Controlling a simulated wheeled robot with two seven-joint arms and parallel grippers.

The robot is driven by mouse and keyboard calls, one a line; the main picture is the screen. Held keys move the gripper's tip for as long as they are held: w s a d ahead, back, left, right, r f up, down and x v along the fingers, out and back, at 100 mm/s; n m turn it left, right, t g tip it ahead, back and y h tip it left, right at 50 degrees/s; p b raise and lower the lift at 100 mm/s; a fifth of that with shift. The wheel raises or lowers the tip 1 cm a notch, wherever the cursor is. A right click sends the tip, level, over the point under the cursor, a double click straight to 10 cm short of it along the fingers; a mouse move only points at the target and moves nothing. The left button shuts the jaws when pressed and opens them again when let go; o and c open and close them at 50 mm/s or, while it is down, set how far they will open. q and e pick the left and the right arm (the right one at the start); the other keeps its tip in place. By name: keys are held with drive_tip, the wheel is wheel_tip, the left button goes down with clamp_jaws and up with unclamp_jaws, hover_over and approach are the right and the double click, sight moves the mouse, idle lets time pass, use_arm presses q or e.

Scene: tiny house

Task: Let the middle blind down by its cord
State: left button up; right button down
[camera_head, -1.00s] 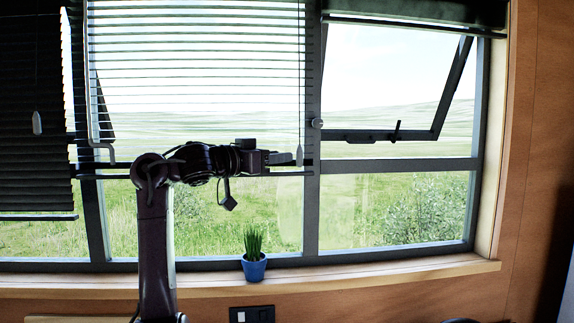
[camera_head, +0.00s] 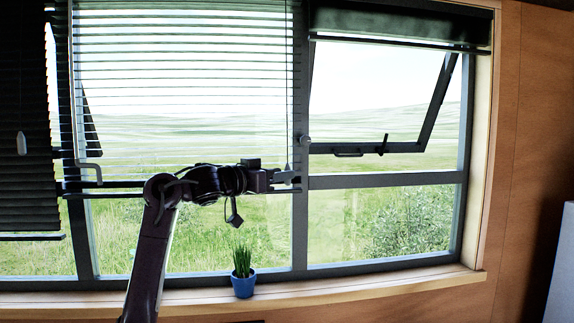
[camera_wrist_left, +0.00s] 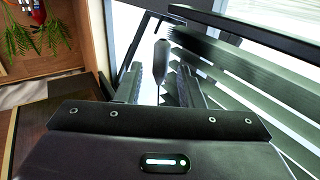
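The middle blind (camera_head: 180,60) hangs with thin, open slats, and its dark bottom rail (camera_head: 90,185) lies near the window's crossbar. Its cord ends in a small grey pull at the blind's right side. My left gripper (camera_head: 287,178) is at this pull. In the left wrist view the pull (camera_wrist_left: 160,58) stands upright between the two fingers (camera_wrist_left: 160,85), which are apart with gaps on both sides. The pull's lower end is hard to make out. My right gripper is not in view.
A left blind (camera_head: 25,130) hangs lower with its own pull (camera_head: 21,143). A right blind (camera_head: 390,22) is gathered at the top above a tilted-open window. A blue potted plant (camera_head: 243,285) stands on the sill (camera_head: 380,290), below my left arm.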

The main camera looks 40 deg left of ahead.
use_arm(q)
drive_tip(key=w+p, duration=0.1)
drive_tip(key=w, duration=0.2)
drive_tip(key=shift+w+d, duration=0.1)
drive_tip(key=shift+w, duration=0.05)
drive_tip(key=shift+c, duration=0.2)
clamp_jaws()
